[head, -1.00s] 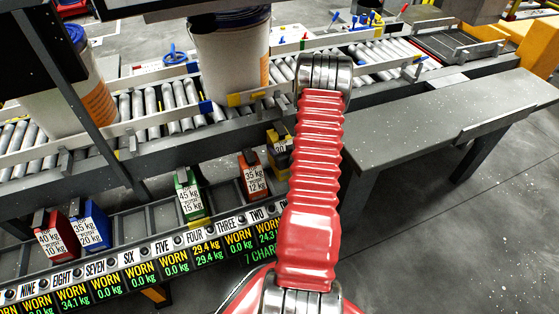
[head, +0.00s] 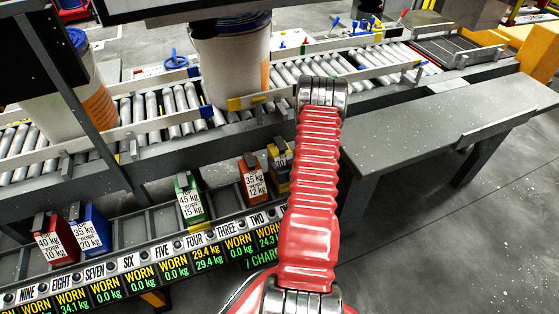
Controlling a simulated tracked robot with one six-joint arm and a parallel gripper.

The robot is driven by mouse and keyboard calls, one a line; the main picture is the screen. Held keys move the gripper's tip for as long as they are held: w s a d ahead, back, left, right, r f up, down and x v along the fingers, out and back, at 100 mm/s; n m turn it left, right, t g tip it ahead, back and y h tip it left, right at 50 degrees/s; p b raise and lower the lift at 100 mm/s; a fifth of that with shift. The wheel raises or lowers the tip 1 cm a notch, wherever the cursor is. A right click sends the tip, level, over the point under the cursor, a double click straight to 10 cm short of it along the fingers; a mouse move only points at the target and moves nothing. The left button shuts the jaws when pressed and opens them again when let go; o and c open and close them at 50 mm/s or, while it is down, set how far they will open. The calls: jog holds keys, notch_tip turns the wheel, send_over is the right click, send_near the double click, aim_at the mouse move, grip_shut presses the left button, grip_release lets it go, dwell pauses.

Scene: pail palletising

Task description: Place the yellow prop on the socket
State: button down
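A yellow block (head: 283,182) with a dark top and a white label reading 30 stands in the rack, just left of my red arm. It is the only separate yellow piece I can make out, and I cannot tell whether it is the yellow prop. Its right side is close to the arm and may be partly hidden. The rack (head: 222,200) has several slots, but I cannot tell which place is the socket. My arm rises from the bottom, and its metal joint is at the top. My gripper is not in view.
An orange-red block (head: 253,183), a green block (head: 190,203), a blue block (head: 91,232) and a red block (head: 55,243) stand in the rack. A white pail (head: 228,60) is on the roller conveyor (head: 160,102). A grey bench (head: 440,110) is to the right.

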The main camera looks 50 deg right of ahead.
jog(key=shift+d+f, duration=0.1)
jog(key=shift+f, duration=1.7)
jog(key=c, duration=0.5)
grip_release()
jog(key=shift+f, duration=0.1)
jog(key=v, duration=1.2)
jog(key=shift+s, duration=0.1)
